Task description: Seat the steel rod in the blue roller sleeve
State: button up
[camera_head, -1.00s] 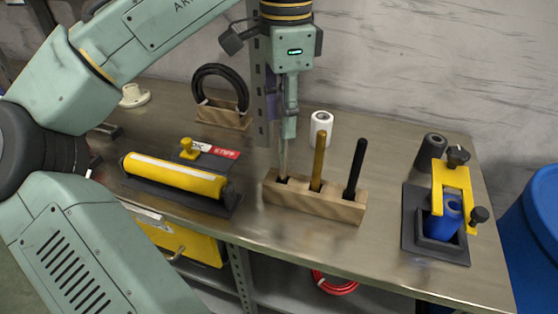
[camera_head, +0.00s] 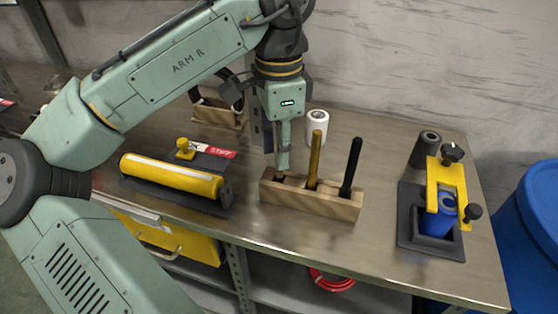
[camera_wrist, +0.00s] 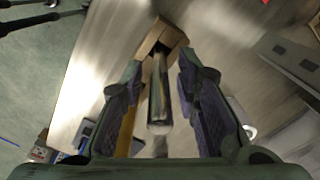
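The steel rod (camera_wrist: 158,105) stands in the left hole of the wooden block (camera_head: 310,202). In the wrist view it points up between my fingers, with a gap on both sides. My gripper (camera_wrist: 160,100) is open around it. In the head view my gripper (camera_head: 283,165) is low over the block's left end and hides most of the rod. The blue roller sleeve (camera_head: 437,221) stands in a dark grey holder (camera_head: 414,240) at the right of the bench, under a yellow clamp bracket (camera_head: 446,177) with black knobs.
A brass-coloured rod (camera_head: 316,160) and a black rod (camera_head: 351,165) stand in the same block. A yellow roller (camera_head: 170,177) lies on a dark cradle to the left. A white roll (camera_head: 317,124) and a dark grey cylinder (camera_head: 428,147) stand behind. Bare bench separates the block and the holder.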

grip_shut()
jog(key=shift+r, duration=0.1)
dwell(0.4)
